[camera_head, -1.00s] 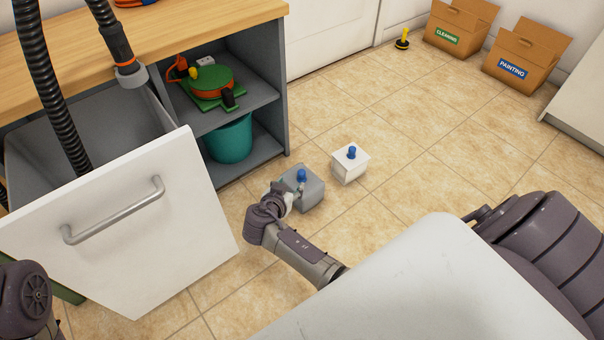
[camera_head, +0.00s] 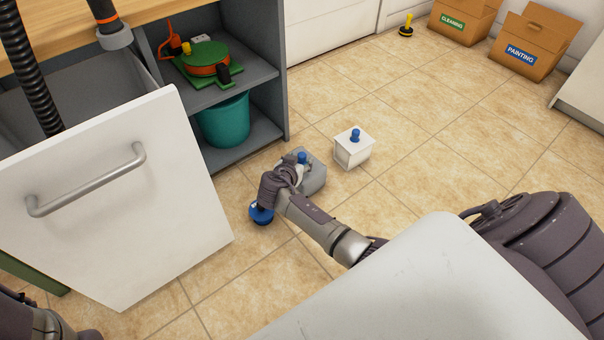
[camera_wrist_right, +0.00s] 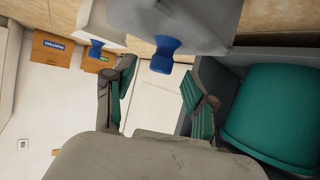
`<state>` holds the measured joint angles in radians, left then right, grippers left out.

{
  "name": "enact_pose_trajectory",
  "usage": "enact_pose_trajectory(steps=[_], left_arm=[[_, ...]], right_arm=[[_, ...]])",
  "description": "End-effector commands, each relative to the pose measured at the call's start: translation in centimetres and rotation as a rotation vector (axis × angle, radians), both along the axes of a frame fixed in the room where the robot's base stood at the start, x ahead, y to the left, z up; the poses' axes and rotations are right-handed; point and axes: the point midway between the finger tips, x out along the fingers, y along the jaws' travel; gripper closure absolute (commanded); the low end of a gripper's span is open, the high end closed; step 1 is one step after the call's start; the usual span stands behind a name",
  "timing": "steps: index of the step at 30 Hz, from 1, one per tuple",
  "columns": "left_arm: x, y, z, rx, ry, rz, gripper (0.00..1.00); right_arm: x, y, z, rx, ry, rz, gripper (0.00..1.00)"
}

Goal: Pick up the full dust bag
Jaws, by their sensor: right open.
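A grey bag (camera_head: 316,176) with a blue knob on top stands on the floor in front of the open shelves. It is the darker of two such bags; no label shows that it is full. My right gripper (camera_head: 300,168) is at its knob, partly hidden by my wrist. In the right wrist view the gripper (camera_wrist_right: 158,76) is open. The blue knob (camera_wrist_right: 164,55) of the grey bag (camera_wrist_right: 205,22) shows between and just beyond the fingertips, with no clear contact. My left gripper is out of view.
A white bag (camera_head: 352,152) with a blue knob stands close behind to the right. A teal bucket (camera_head: 224,122) sits in the lower shelf. An open white drawer (camera_head: 110,210) is at left. A round blue object (camera_head: 261,215) shows below my wrist.

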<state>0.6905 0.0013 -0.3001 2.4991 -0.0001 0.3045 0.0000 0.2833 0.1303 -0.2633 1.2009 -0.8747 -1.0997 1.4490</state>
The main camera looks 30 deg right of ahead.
Motion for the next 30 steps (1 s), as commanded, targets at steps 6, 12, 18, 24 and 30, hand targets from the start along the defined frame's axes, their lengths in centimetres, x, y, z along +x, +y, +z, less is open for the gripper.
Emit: enact_pose_trajectory(steps=[6, 12, 18, 24, 30], left_arm=[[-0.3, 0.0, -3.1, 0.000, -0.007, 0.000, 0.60], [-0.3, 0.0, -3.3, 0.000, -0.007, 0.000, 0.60], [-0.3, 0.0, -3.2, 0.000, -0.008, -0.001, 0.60], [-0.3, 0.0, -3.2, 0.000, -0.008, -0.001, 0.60], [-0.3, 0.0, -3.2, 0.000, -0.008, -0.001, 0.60]], right_arm=[[2.1, -2.3, -1.7, -0.002, -0.001, 0.000, 0.45], [2.5, -2.9, -1.7, -0.001, -0.001, 0.000, 0.45], [2.5, -2.9, -1.7, 0.000, 0.000, 0.000, 0.55], [2.5, -2.9, -1.7, 0.000, 0.000, 0.000, 0.88], [2.5, -2.9, -1.7, 0.000, 0.000, 0.000, 1.00]])
